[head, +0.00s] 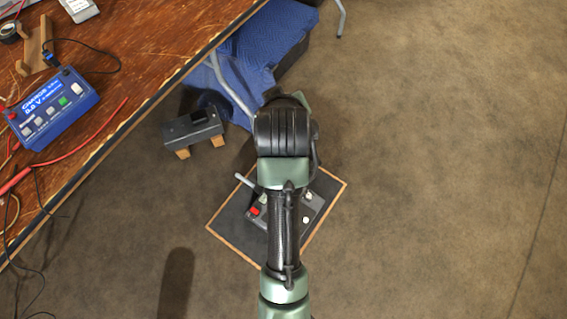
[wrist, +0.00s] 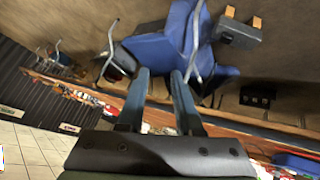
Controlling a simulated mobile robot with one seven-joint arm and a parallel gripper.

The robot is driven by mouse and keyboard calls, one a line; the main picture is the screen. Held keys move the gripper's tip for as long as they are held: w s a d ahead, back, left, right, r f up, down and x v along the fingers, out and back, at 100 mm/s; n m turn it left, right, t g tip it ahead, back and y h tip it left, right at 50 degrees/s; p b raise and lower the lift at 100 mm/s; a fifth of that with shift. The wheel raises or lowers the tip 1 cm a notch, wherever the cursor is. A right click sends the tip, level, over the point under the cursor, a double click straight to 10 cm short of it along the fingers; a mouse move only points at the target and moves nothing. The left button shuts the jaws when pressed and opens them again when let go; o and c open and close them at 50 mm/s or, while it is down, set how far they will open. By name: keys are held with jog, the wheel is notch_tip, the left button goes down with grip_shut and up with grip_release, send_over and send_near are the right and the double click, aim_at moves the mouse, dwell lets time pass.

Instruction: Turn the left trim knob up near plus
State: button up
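I cannot make out for certain which part is the left trim knob or see a plus mark. A grey device (head: 312,204) lies on a dark wood-edged mat (head: 334,192) on the floor in the head view. It has a red part (head: 254,211), a pale round knob-like part (head: 306,220) and a grey lever (head: 249,180). My arm crosses in front and hides its middle. My gripper (wrist: 160,75) shows in the wrist view with its two fingers apart and nothing between them. It points across the room, away from the device, which I do not see there.
A wooden table (head: 150,45) fills the upper left, with a blue charger box (head: 52,108) and red cables on it. A dark box on wooden feet (head: 192,131) and a blue cloth (head: 265,40) lie beyond the mat. Floor is clear on the right.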

jog(key=s+f+n+g+b, duration=0.1)
jog(key=s+f+g+b, duration=0.2)
jog(key=s+f, duration=0.5)
jog(key=s+f+n+g+b, duration=0.1)
jog(key=s+f+g+b, duration=0.25)
jog(key=f, duration=0.95)
jog(key=s+f+g+b, duration=0.2)
jog(key=s+f+b, duration=0.1)
jog(key=s+f, duration=0.55)
jog(key=f+b, duration=0.2)
jog(key=f, duration=0.2)
jog(key=w+f+b, duration=0.1)
jog(key=f+b, duration=0.1)
jog(key=f, duration=0.3)
jog(key=f+b, duration=0.2)
jog(key=f, duration=0.2)
jog(key=shift+w+a+f, duration=0.15)
jog(key=shift+w+f, duration=0.05)
jog(key=shift+w, duration=0.2)
grip_shut()
